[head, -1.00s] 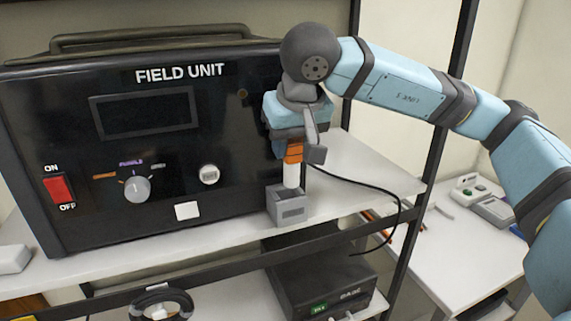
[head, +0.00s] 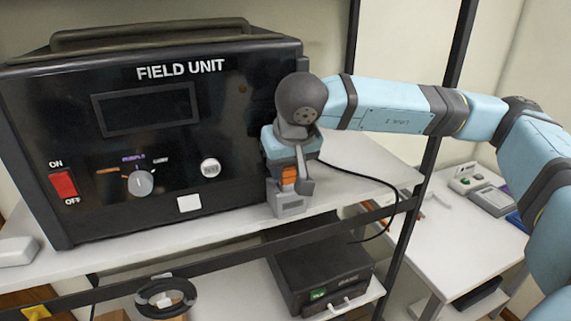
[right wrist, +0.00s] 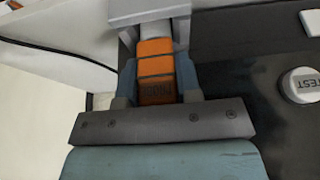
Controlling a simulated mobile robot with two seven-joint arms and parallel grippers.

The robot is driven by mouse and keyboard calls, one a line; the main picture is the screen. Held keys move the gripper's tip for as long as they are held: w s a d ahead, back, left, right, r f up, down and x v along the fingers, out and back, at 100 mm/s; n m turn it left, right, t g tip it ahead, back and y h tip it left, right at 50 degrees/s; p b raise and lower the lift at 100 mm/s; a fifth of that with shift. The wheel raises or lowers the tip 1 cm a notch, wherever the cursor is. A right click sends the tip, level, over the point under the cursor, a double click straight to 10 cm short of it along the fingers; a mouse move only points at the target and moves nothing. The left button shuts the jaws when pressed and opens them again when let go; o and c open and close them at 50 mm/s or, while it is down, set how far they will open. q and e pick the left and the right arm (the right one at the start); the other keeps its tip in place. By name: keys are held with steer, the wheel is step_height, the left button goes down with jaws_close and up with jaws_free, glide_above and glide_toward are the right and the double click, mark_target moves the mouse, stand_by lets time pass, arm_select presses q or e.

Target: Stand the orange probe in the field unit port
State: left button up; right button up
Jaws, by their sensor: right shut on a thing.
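The orange probe (head: 289,175) is upright, with its orange grip between the fingers of my right gripper (head: 289,184). In the right wrist view the probe (right wrist: 156,62) shows orange bands and a pale end that reaches the grey port block (right wrist: 150,10). The right gripper (right wrist: 156,90) is shut on it. In the head view the port, a small grey block (head: 289,205), stands at the lower right front of the black field unit (head: 225,135). The probe's lower end is hidden at the block, so its depth is unclear. My left gripper is out of view.
The field unit stands on a white shelf (head: 350,190). A black cable (head: 385,185) curves off behind the gripper to the right. A dark upright post (head: 425,160) stands to the right. A dark box (head: 318,270) sits on the lower shelf.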

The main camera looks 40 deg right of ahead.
steer(key=shift+f, duration=0.2)
steer(key=o, duration=1)
steer(key=shift+o, duration=0.2)
steer(key=shift+r, duration=0.45)
steer(key=b+v, duration=0.1)
steer(key=v, duration=1)
steer(key=shift+s+r+b, duration=0.25)
steer(key=shift+s+b, duration=0.05)
steer(key=shift+b, duration=0.05)
steer(key=shift+a, duration=0.1)
